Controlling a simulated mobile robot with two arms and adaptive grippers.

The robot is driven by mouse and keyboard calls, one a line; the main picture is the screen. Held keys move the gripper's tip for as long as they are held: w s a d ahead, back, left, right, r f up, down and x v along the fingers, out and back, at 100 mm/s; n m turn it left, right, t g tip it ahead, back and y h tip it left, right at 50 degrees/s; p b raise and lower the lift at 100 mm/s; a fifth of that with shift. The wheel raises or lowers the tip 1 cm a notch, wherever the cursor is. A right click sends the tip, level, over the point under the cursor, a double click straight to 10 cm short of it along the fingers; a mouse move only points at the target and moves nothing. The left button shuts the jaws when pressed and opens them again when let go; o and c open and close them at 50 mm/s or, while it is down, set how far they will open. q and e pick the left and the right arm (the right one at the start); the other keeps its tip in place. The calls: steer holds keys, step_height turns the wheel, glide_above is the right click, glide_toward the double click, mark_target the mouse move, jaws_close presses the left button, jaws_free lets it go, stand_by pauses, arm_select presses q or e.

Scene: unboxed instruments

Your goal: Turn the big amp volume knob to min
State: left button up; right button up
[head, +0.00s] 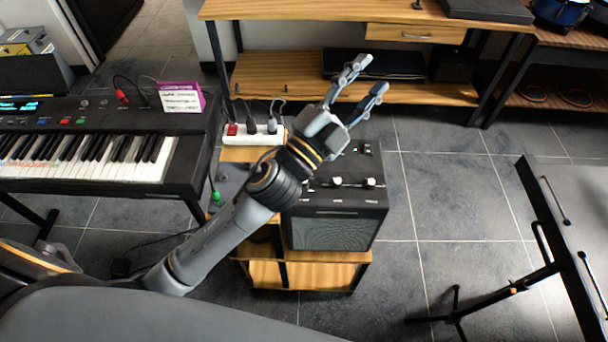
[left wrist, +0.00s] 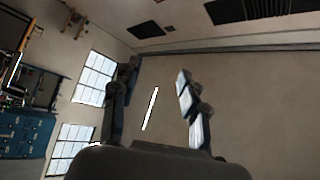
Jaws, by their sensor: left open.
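The black amp (head: 333,233) stands on a small wooden stand in the middle of the head view, its speaker grille facing me. Two pale knobs (head: 369,182) show on its top panel; their settings are too small to read. My left arm reaches over the amp's left part and hides some of its panel. My left gripper (head: 367,76) is open and empty, above and beyond the amp, with its fingers pointing away and up. My right gripper is not in view.
A keyboard (head: 90,150) stands at the left with a pink-and-white box (head: 181,98) on it. A power strip (head: 252,133) with plugs sits behind the amp's left side. A wooden shelf (head: 290,70) runs along the back. A black stand (head: 565,235) is at the right.

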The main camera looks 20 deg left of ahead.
arm_select(q)
steer(key=s+d+m+g+h, duration=0.45)
steer(key=d+m+g, duration=0.3)
steer(key=m, duration=0.35)
steer(key=s+d+m+g+h, duration=0.3)
steer(key=d+m+g+h, duration=0.25)
steer(key=m+g, duration=0.4)
step_height(320, 180, down, 8)
steer(key=s+f+m+g+y, duration=0.1)
steer(key=m+g+y, duration=0.3)
steer(key=m+y, duration=0.25)
steer(key=w+a+f+m+y, duration=0.2)
steer(key=w+a+f+y, duration=0.1)
steer(key=a+f+y, duration=0.4)
steer(key=w+a+f+t+y, duration=0.1)
steer(key=w+a+y, duration=0.25)
steer(key=a, duration=0.45)
steer(key=w+a+f+y, duration=0.15)
steer(key=a+y, duration=0.25)
steer(key=a, duration=0.4)
steer(key=f+p, duration=0.1)
steer(key=f, duration=0.7)
steer(key=f+p, duration=0.1)
steer(key=f, duration=0.3)
steer(key=shift+w+a+f+p, duration=0.15)
steer(key=shift+w+f+p, duration=0.1)
steer(key=shift+w+p, duration=0.1)
